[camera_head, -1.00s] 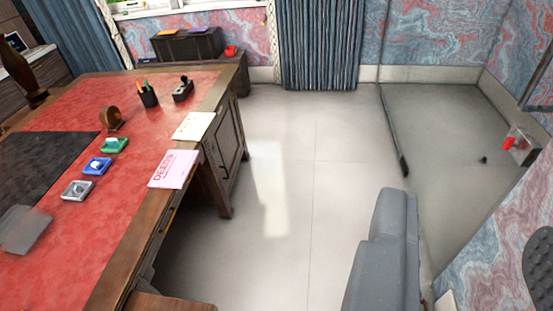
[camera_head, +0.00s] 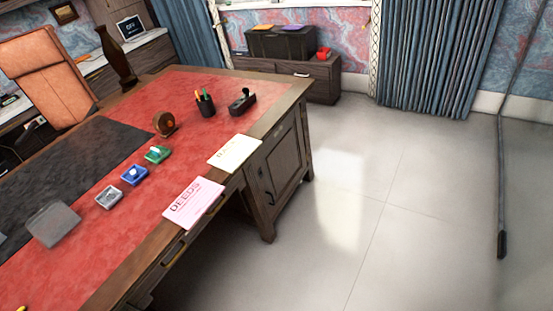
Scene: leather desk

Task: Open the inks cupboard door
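A wooden cupboard door (camera_head: 285,165) with a raised panel shows at the right end of the desk (camera_head: 255,117). It looks shut. A dark curved handle (camera_head: 268,195) is on its left part, near the desk's front leg. I see no label marking it as the inks cupboard. My gripper is not in view, so no contact with the door or handle shows.
Pink deeds papers (camera_head: 194,203) and a cream paper (camera_head: 234,152) lie at the desk edge. A low dark cabinet (camera_head: 322,87) stands by the back wall. Bare tiled floor (camera_head: 370,180) is clear right of the desk. A dark pole (camera_head: 502,180) is at the right.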

